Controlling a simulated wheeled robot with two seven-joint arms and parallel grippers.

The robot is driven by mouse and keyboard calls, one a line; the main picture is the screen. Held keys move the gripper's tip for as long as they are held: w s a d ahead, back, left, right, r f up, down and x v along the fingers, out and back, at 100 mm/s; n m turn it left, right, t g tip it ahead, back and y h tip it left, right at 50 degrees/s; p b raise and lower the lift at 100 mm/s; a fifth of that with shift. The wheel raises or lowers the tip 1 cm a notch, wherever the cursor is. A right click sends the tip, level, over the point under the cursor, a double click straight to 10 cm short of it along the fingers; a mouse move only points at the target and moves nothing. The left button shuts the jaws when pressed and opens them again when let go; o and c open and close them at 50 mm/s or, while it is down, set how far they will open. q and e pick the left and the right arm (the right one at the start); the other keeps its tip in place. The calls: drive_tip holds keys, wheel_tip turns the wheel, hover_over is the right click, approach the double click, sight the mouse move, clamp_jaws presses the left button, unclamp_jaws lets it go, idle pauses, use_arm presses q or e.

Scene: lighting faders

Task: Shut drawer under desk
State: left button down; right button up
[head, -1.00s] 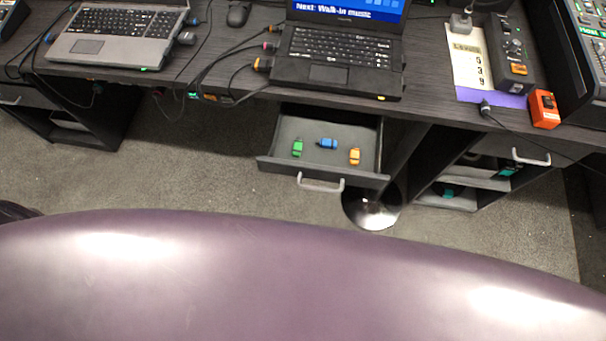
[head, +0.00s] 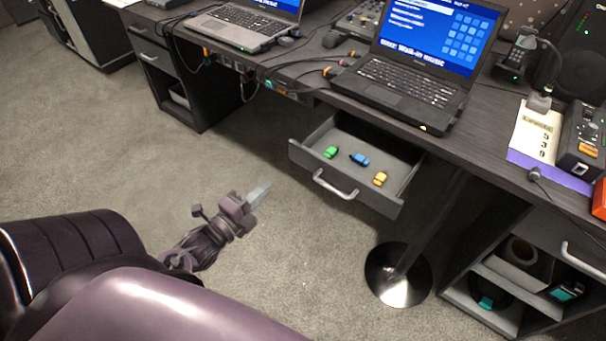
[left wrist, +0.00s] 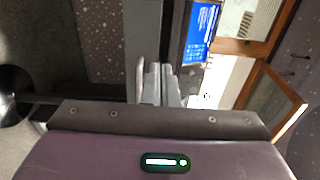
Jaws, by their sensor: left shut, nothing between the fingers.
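The drawer (head: 352,200) under the desk (head: 472,138) is pulled open in the head view. Its silver handle (head: 334,186) is on its front. Inside lie a green (head: 331,152), a blue (head: 359,159) and an orange (head: 380,178) small item. My left gripper (head: 262,190) is to the left of the drawer front in the head view, apart from it, with its fingers shut and empty. The shut fingers also show in the left wrist view (left wrist: 158,84). My right gripper is not in view.
Two laptops, a near one (head: 405,85) and a far one (head: 240,25), stand on the desk. Cables hang at the desk's front edge. A round chrome base (head: 398,290) stands on the floor right of the drawer. An open shelf unit (head: 497,312) is at the right. Carpet in front is clear.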

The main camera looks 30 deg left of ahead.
sight(305, 151)
use_arm(q)
drive_tip(key=w, duration=1.3)
drive_tip(key=shift+d+f, duration=0.1)
drive_tip(key=shift+d, duration=0.3)
drive_tip(key=shift+w, duration=0.4)
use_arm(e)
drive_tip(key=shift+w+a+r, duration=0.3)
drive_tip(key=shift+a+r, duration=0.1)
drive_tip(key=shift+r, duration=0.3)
